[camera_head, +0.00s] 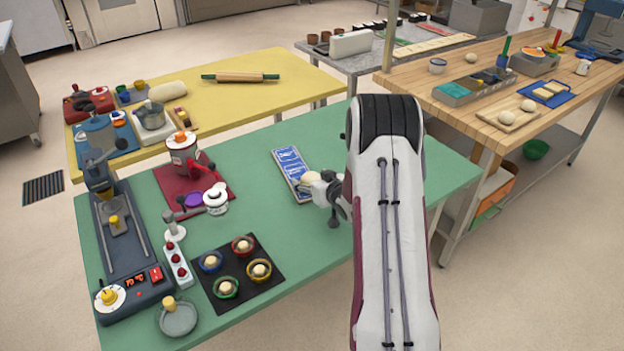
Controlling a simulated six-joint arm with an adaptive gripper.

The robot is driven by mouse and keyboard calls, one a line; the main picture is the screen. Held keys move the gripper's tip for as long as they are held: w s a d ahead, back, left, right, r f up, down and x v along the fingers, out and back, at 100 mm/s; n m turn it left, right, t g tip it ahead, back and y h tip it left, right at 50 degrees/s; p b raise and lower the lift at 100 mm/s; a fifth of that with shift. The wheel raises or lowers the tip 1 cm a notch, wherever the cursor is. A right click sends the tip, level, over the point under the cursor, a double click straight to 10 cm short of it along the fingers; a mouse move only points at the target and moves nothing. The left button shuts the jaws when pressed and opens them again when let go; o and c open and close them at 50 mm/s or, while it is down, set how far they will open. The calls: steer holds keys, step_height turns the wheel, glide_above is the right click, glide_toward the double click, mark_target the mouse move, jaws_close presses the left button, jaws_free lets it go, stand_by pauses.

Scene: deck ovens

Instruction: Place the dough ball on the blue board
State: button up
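A blue board (288,163) with white markings lies on the green table, left of my arm. My gripper (328,192) shows beside the board's right edge, partly hidden behind my arm. A pale rounded shape (311,178) is at its left end, over the board's edge. I cannot tell whether it is dough or part of my gripper, nor whether the fingers are open. Small dough balls sit in coloured bowls on a black mat (222,284). Other dough balls (528,105) rest on a wooden board (490,117) on the right table.
A red appliance (182,150) on a red mat and a white bottle-like item (215,200) stand left of the board. A dark machine (125,250) runs along the green table's left edge. The front right of the green table looks clear. A yellow table (270,98) stands behind.

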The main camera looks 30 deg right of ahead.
steer(key=shift+r, duration=0.15)
steer(key=shift+s+r, duration=0.2)
steer(key=shift+s, duration=0.2)
steer(key=shift+v, duration=5.6)
steer(key=shift+a, duration=0.1)
